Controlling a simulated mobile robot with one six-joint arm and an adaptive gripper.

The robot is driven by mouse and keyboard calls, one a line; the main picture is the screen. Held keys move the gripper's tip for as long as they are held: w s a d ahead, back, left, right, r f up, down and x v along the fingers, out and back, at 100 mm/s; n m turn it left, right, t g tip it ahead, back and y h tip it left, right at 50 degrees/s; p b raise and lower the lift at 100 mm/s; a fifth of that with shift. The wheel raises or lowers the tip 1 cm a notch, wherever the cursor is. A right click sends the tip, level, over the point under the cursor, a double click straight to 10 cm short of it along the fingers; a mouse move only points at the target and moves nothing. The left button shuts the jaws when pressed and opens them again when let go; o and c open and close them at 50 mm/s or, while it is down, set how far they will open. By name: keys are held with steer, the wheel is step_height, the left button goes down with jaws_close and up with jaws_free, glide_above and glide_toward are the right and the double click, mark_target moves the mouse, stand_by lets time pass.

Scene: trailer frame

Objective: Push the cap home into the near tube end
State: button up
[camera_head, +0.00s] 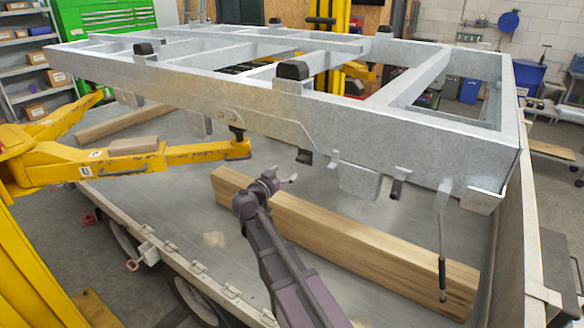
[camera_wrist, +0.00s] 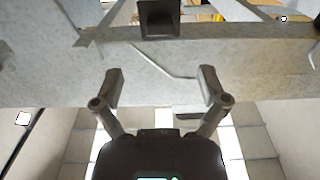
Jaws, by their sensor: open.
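My gripper (camera_head: 280,182) is open, with nothing visible between its fingers, just below the near side of the galvanized frame. In the wrist view my gripper (camera_wrist: 160,88) shows two spread fingers pointing toward the frame's side face. A dark square tube end (camera_wrist: 158,18) also shows at the top of the wrist view, beyond the fingertips. I cannot tell whether a cap sits in it.
The galvanized frame (camera_head: 400,130) spans above the flat bed. A long timber beam (camera_head: 350,235) lies behind my arm. A yellow lift arm (camera_head: 190,155) reaches in from the left. A thin rod (camera_head: 442,245) hangs at the right. Black pads (camera_head: 292,69) top the frame's posts.

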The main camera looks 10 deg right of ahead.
steer(key=shift+v, duration=1.2)
steer(key=s+d+f+n+g+y, duration=0.2)
steer(key=s+d+f+g+y, duration=0.2)
steer(key=s+d+f+g, duration=0.6)
steer(key=s+a+f+n+g+y, duration=0.2)
steer(key=s+a+f+n+y, duration=0.2)
steer(key=s, duration=1)
steer(key=shift+s+a+f+n+g+y, duration=0.2)
steer(key=shift+f+n+g+y, duration=0.2)
steer(key=shift+f+n+y, duration=1.6)
steer(key=shift+f+m+y, duration=0.4)
steer(key=shift+f+m, duration=0.1)
steer(key=shift+f, duration=0.05)
